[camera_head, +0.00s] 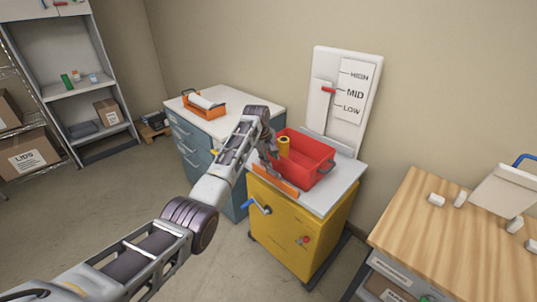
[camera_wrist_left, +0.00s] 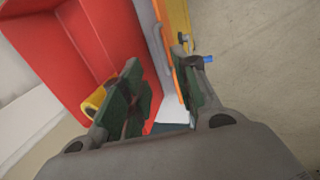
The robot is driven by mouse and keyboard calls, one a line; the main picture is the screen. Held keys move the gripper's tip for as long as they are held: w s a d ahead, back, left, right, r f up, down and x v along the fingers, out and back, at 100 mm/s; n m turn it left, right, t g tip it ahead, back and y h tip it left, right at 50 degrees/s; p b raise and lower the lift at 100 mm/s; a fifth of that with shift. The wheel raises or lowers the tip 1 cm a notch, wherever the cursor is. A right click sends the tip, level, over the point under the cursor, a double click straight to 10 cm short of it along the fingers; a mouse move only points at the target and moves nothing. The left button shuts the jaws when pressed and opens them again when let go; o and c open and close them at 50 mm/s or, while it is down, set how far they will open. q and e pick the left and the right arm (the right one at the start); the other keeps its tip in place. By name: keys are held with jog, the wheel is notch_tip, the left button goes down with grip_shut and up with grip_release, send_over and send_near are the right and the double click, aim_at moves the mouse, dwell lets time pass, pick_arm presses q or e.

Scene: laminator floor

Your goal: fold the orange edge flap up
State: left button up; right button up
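The orange edge flap (camera_head: 287,187) runs along the front top edge of the yellow cabinet (camera_head: 285,232). My left gripper (camera_head: 271,158) is at the left part of the flap, beside the red bin. In the left wrist view the fingers (camera_wrist_left: 160,98) are apart with nothing gripped between them. The orange flap (camera_wrist_left: 179,70) shows there as a narrow strip close by the right-hand finger, which partly hides it; I cannot tell if they touch. My right gripper is in neither view.
A red bin (camera_head: 311,160) with a yellow roll (camera_head: 283,148) stands on the cabinet top, close to my gripper. A blue handle (camera_head: 250,203) sticks out from the cabinet. A lever panel marked HIGH, MID, LOW (camera_head: 350,95) stands behind. A wooden table (camera_head: 450,235) is at right.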

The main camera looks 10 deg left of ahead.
pick_arm(q)
jog(key=shift+v, duration=1.25)
